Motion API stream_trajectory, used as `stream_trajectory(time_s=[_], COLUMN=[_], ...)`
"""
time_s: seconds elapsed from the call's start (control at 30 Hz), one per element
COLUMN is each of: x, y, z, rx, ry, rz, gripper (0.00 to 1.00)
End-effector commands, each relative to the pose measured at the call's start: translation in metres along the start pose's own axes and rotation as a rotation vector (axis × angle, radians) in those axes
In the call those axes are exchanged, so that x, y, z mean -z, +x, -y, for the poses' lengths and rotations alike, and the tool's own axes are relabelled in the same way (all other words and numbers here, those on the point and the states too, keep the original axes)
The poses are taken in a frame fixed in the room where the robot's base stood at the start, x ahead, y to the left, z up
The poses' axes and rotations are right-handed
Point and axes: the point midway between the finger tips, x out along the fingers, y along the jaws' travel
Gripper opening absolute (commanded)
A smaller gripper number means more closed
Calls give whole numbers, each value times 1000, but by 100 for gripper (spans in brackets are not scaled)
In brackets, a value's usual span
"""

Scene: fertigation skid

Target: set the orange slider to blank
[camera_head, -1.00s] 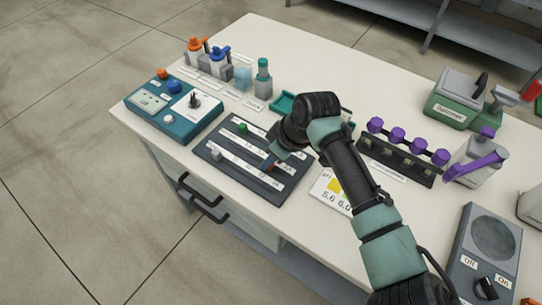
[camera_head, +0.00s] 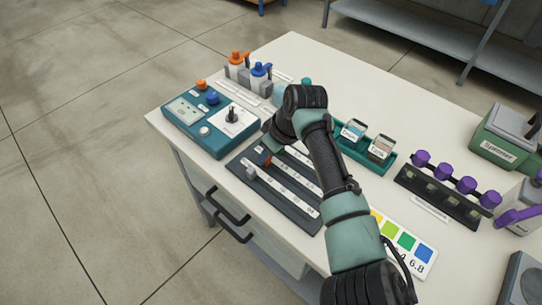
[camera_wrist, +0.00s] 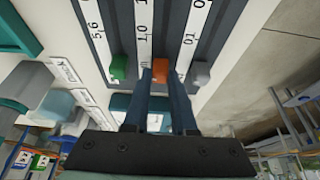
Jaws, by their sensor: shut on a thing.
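The orange slider (camera_wrist: 160,68) sits in the middle track of a dark slider panel (camera_head: 299,212). My gripper (camera_wrist: 160,74) is shut on it, one blue finger on each side. In the wrist view a green slider (camera_wrist: 118,67) is left of it and a grey slider (camera_wrist: 202,73) right of it, roughly level with it. In the head view the orange slider (camera_head: 266,159) is near the panel's left end, beside the grey slider (camera_head: 249,171). My arm hides the green slider there. The label beside the orange slider is mostly hidden by my fingers.
A teal control box (camera_head: 211,124) stands just left of the panel. Bottles with orange and blue tops (camera_head: 261,70) are behind it. A green tray with cards (camera_head: 366,152) and a purple-knobbed rack (camera_head: 440,192) are to the right. A colour chart (camera_head: 404,240) lies in front.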

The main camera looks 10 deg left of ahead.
Motion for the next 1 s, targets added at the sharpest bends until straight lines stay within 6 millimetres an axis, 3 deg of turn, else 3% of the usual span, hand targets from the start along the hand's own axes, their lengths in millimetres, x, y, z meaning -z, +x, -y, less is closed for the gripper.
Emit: stream_trajectory(time_s=[0.1,0.13,0.3,0.67,0.77,1.0], x=[4,4,4,3,3,3], y=[0,0,0,-5,-17,-69], z=[0,0,1,0,0,0], rx=[-3,-3,-3,-1,-2,-4], ry=[-5,-6,-5,-4,-4,-5], rz=[-10,-11,-9,-7,-8,-11], gripper=[0,26,55,55,55,55])
